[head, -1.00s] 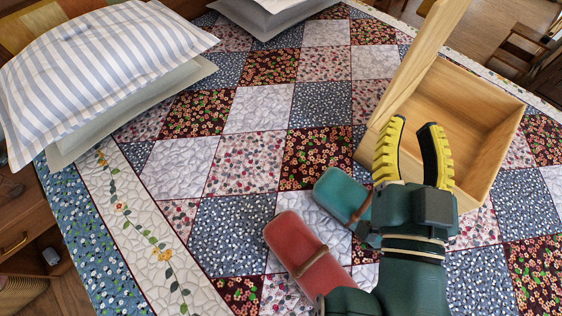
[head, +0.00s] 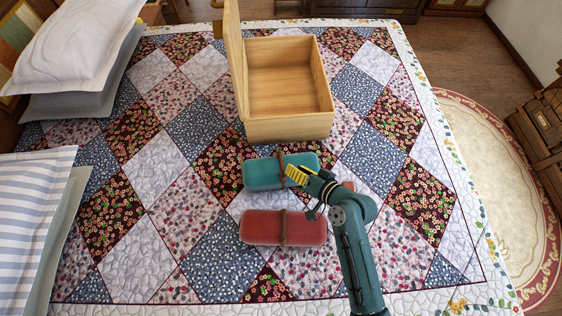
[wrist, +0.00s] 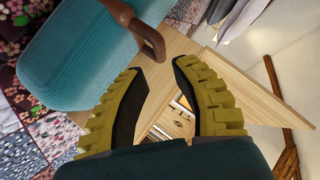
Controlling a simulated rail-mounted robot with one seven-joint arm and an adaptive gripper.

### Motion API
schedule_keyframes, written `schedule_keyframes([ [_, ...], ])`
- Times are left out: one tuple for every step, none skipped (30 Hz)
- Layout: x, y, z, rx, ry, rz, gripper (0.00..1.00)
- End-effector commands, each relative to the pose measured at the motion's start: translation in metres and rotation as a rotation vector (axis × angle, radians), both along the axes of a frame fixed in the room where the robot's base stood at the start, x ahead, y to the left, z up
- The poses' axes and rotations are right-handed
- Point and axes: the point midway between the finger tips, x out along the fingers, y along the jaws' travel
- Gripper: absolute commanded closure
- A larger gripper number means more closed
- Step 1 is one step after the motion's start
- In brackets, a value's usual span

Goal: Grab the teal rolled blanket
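The teal rolled blanket (head: 258,175) lies on the patchwork quilt in the head view, just in front of the open wooden box. A brown strap (head: 282,170) goes around its middle. My gripper (head: 290,174), with yellow ridged fingers, is at the blanket's right half, close to the strap. In the wrist view the blanket (wrist: 75,50) fills the upper left, and its strap (wrist: 140,32) curves out just beyond the fingertips. My gripper (wrist: 160,68) is open there, with nothing between its fingers. I cannot tell whether it touches the blanket.
A red rolled blanket (head: 262,228) with a brown strap lies nearer than the teal one. The wooden box (head: 290,130) stands behind with its lid raised at the left. Pillows (head: 75,50) lie at the left. The quilt at right is clear apart from my arm.

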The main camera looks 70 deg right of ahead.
Motion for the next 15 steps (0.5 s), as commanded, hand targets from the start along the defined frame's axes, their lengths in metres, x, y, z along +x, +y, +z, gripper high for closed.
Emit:
schedule_keyframes([
  [0.008, -0.004, -0.003, 0.0, -0.001, 0.002, 0.72],
  [0.011, -0.005, -0.004, 0.0, -0.001, 0.002, 0.72],
  [0.013, -0.007, -0.006, 0.0, -0.001, 0.001, 0.72],
  [0.015, -0.008, -0.007, -0.001, 0.0, -0.001, 0.72],
  [0.017, -0.009, -0.008, 0.0, 0.0, 0.0, 0.72],
  [0.021, -0.011, -0.01, 0.0, 0.001, 0.001, 0.72],
  [0.025, -0.013, -0.011, 0.0, 0.0, 0.002, 0.72],
  [0.029, -0.016, -0.013, -0.001, 0.0, 0.001, 0.72],
  [0.035, -0.019, -0.016, 0.0, 0.001, 0.001, 0.72],
  [0.04, -0.022, -0.018, -0.002, 0.0, 0.001, 0.72],
  [0.044, -0.024, -0.021, -0.001, 0.0, 0.002, 0.72],
  [0.048, -0.027, -0.025, -0.001, 0.0, 0.0, 0.72],
  [0.051, -0.028, -0.027, -0.001, 0.0, 0.0, 0.72],
  [0.054, -0.029, -0.029, -0.001, 0.0, 0.0, 0.72],
  [0.056, -0.031, -0.03, -0.001, 0.0, 0.0, 0.72],
])
